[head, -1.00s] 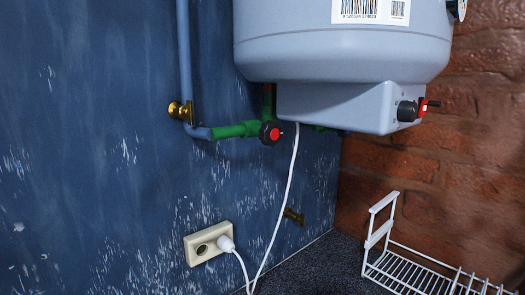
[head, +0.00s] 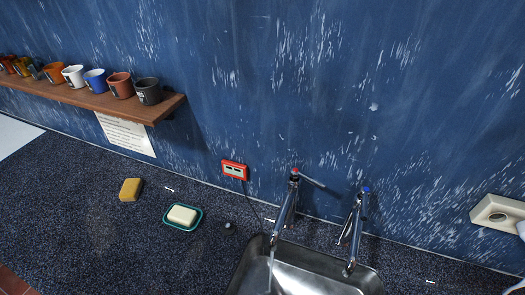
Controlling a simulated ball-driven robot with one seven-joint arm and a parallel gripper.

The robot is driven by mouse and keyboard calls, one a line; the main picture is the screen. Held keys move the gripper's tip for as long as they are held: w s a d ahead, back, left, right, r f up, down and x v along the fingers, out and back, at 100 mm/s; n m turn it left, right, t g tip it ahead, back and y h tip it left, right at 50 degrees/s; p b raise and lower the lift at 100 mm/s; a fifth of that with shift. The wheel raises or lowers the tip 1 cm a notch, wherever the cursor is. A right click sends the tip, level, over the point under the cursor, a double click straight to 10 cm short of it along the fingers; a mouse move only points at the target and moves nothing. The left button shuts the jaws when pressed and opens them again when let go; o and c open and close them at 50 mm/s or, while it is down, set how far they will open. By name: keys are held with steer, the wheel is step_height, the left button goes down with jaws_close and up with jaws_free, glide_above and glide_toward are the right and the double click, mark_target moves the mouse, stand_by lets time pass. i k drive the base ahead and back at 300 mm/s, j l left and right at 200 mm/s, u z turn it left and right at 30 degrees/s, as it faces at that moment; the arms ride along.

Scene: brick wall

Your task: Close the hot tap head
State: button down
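The hot tap (head: 286,208) is a chrome tap with a red-marked head (head: 294,173) at the back left of the sink. A thin lever on its head points to the right. A pale streak like running water (head: 270,270) drops from its spout into the sink. The cold tap (head: 355,230), with a blue-marked head (head: 366,189), stands to its right. The metal sink (head: 318,275) is cut off by the bottom edge. My gripper is not in view.
A dark speckled counter (head: 90,215) runs along the blue wall. On it lie a yellow sponge (head: 131,189), a soap dish (head: 170,222) with soap, and a small dark plug (head: 228,229). A shelf (head: 165,107) holds several mugs.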

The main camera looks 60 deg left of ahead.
mark_target(295, 173)
steer(key=i+u, duration=0.1)
steer(key=u, duration=0.3)
steer(key=i+u, duration=0.1)
steer(key=u, duration=0.7)
steer(key=k+l+u, duration=0.1)
steer(key=k, duration=0.25)
steer(key=i+l+z, duration=0.1)
steer(key=i+z, duration=0.4)
